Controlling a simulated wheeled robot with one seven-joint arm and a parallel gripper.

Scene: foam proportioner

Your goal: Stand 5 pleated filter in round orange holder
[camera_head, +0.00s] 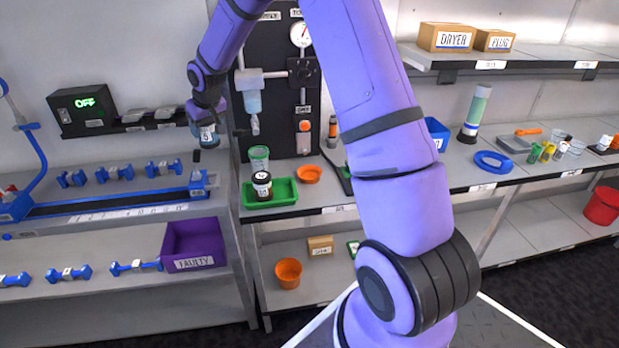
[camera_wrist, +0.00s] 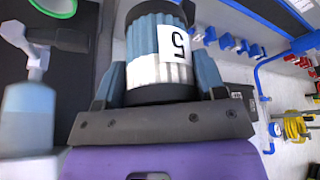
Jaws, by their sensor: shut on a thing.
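The pleated filter marked 5 (camera_head: 208,135) is a blue-grey ribbed cylinder with dark end caps and a white label. It hangs in the air left of the black panel and shows large in the wrist view (camera_wrist: 160,45). My gripper (camera_head: 205,114) is shut on it, with a finger on each side of it in the wrist view (camera_wrist: 158,85). A round orange holder (camera_head: 308,174), shallow and seemingly empty, sits on the middle bench, below and right of the filter.
A black panel (camera_head: 275,90) with a valve, a clear bowl and a gauge rises behind. A purple faulty bin (camera_head: 193,245) is below left. An orange cup (camera_head: 288,273) stands on the lower shelf.

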